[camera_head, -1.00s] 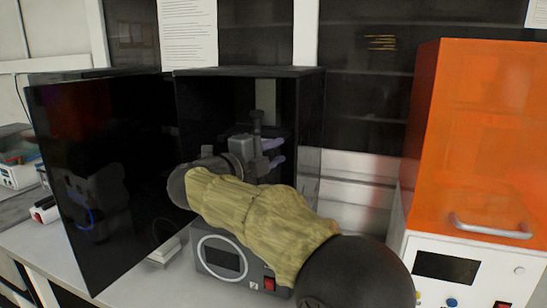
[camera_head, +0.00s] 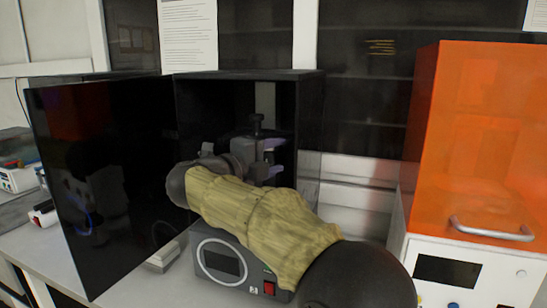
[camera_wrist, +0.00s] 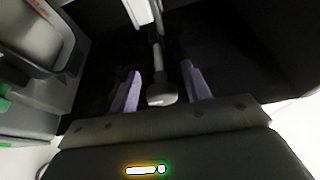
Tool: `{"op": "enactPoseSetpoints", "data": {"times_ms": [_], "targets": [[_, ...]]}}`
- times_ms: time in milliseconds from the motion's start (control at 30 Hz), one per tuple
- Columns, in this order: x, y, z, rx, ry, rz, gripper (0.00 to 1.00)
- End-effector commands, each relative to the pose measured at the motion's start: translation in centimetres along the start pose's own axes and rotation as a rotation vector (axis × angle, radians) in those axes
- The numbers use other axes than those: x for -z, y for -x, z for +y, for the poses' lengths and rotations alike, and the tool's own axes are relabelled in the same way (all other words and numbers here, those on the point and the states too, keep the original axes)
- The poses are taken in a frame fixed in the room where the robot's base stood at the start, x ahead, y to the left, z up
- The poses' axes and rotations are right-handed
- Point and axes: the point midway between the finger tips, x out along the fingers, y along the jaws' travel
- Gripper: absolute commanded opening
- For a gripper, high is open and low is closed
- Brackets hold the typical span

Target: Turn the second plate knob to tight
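The black cabinet (camera_head: 310,120) stands open at the front, with dark fittings inside. A dark upright knob-like part (camera_head: 257,121) shows above my gripper in the head view; I cannot tell which plate knob it is. My gripper (camera_head: 273,158) reaches into the cabinet with its pale purple fingers apart. In the wrist view, a grey knob (camera_wrist: 161,92) on a rod lies between the fingers of my gripper (camera_wrist: 160,88). Gaps show on both sides of the knob. My arm hides the lower part of the cabinet's inside.
The cabinet's dark door (camera_head: 100,190) swings out to the left. An orange-covered machine (camera_head: 475,140) with a metal handle stands at the right.

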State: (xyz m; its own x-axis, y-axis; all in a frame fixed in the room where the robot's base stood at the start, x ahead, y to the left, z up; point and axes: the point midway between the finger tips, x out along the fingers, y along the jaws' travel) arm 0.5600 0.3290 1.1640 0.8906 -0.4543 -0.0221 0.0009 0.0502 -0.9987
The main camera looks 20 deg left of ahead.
Motion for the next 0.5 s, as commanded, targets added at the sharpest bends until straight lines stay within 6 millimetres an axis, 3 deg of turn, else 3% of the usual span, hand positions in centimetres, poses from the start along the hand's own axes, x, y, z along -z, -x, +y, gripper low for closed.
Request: {"op": "enactPoseSetpoints", "data": {"times_ms": [267, 500], "targets": [[0.0, 0.7, -0.1, 0.001, -0.001, -0.003, 0.48], [-0.1, 4.3, -0.1, 0.001, -0.001, -0.005, 0.48]]}}
